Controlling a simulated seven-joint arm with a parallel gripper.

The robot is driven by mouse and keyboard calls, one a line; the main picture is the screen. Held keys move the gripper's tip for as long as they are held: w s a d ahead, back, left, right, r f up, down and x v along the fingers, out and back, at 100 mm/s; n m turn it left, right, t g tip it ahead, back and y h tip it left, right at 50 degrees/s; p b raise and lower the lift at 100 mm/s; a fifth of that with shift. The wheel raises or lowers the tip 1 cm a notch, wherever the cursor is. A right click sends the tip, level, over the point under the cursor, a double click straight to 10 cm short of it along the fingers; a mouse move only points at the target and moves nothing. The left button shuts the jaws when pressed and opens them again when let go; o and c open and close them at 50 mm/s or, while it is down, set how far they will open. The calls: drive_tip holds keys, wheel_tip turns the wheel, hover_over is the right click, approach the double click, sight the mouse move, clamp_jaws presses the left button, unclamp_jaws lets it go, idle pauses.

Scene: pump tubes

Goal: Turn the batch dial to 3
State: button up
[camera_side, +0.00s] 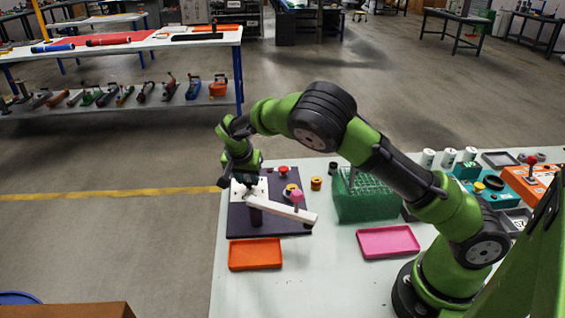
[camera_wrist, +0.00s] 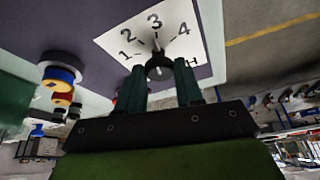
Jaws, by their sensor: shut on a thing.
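The batch dial (camera_wrist: 159,66) is a small dark knob on a white plate (camera_wrist: 185,22) marked 1, 2, 3, 4 and H. My gripper (camera_wrist: 160,80) is shut on the knob, with one finger at each side of it. The 3 lies straight beyond the knob in the wrist view, but I cannot tell for sure which mark the pointer meets. In the side view my gripper (camera_side: 240,186) reaches down to the white plate (camera_side: 262,187) at the back left of the dark purple base (camera_side: 275,223), and hides the dial.
An orange tray (camera_side: 255,266), a pink tray (camera_side: 388,255) and a green tube rack (camera_side: 366,205) stand nearby.

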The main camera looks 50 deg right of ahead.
drive_tip(key=shift+m, duration=0.5)
drive_tip(key=shift+g, duration=0.3)
drive_tip(key=o, duration=1)
drive_tip(key=v, duration=1.7)
drive_tip(key=shift+a+f, duration=0.1)
drive_tip(key=shift+a, duration=0.05)
